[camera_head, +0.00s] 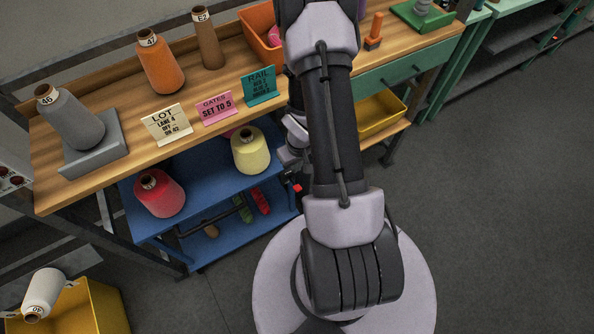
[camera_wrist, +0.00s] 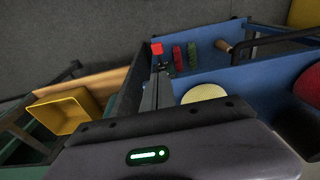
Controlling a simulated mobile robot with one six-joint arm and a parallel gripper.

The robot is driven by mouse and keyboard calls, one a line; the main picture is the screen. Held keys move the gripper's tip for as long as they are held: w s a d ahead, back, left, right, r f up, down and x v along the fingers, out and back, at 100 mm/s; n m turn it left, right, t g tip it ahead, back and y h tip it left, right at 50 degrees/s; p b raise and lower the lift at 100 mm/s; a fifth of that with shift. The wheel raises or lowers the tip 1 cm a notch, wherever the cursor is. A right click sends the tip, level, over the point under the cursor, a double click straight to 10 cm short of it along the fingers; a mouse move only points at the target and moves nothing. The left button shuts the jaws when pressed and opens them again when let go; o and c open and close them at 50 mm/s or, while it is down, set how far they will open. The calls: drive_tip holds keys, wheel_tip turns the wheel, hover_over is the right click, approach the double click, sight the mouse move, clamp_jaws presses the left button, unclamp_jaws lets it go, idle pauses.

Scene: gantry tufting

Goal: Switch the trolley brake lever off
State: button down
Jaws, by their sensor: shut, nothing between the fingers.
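The blue trolley (camera_head: 205,187) stands under the front of the wooden bench, and its blue surface also shows in the wrist view (camera_wrist: 275,73). A small red tip (camera_head: 297,188), which looks like the brake lever's end, shows at the trolley's right side, beside my arm. It also shows in the wrist view (camera_wrist: 157,48), just beyond my fingers. My gripper (camera_wrist: 157,80) is shut and empty, pointing at the lever. Whether it touches the lever I cannot tell. In the head view my arm hides much of the trolley's right end.
Yellow (camera_head: 250,150) and red (camera_head: 160,193) cones stand on the trolley's top, with small red and green items on its lower shelf. The bench (camera_head: 100,180) carries cones and signs. A yellow bin (camera_head: 380,117) sits right of my arm. Floor at right is clear.

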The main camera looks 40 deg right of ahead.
drive_tip(key=b, duration=0.6)
hover_over(297, 186)
wheel_tip(297, 186, down, 9)
drive_tip(key=shift+w+f, duration=0.1)
drive_tip(key=shift+f, duration=0.05)
drive_tip(key=shift+s+a+f+b, duration=0.1)
drive_tip(key=shift+s+f+b, duration=0.3)
drive_tip(key=shift+f, duration=0.1)
